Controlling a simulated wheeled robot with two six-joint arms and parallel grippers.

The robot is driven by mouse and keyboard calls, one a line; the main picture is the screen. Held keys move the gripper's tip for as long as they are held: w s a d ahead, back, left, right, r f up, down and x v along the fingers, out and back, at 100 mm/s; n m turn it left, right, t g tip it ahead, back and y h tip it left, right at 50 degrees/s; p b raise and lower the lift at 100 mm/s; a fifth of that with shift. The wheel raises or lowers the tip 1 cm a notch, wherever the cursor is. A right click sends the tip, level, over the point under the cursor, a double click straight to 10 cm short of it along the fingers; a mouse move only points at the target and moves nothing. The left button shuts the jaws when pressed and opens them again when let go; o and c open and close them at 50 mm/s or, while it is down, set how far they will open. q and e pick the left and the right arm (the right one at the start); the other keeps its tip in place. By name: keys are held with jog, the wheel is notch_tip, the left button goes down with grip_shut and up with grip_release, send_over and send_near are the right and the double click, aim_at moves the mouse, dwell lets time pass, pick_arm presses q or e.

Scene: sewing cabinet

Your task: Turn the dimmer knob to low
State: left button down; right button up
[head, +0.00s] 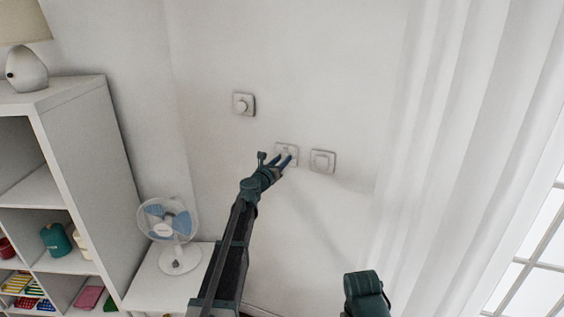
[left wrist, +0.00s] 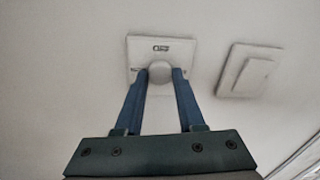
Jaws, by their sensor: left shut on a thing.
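The dimmer knob (left wrist: 158,69) is a small round white knob on a square white wall plate (left wrist: 136,50) with a small dark label above it. My left gripper (head: 285,158) reaches the middle wall plate (head: 291,147) in the head view. In the left wrist view, the two blue fingers of the left gripper (left wrist: 160,76) are shut on the knob, one on each side. The knob's pointer mark cannot be made out. My right gripper is not in view; only a dark part of my right arm shows at the bottom of the head view.
A flat square switch (head: 322,161) sits just right of the held knob. Another plate with a round knob (head: 242,105) is higher up on the left. A white fan (head: 168,220) stands at lower left beside a shelf (head: 90,150). A white curtain (head: 450,150) hangs at right.

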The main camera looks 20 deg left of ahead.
pick_arm(q)
jog(key=shift+s, duration=0.1)
dwell(0.4)
jog(key=c, duration=0.5)
grip_release()
jog(key=s, duration=0.4)
jog(key=s+a, duration=0.1)
jog(key=s, duration=0.4)
jog(key=s+a, duration=0.1)
jog(key=s, duration=0.3)
jog(key=shift+s+a, duration=0.2)
jog(key=shift+a, duration=0.05)
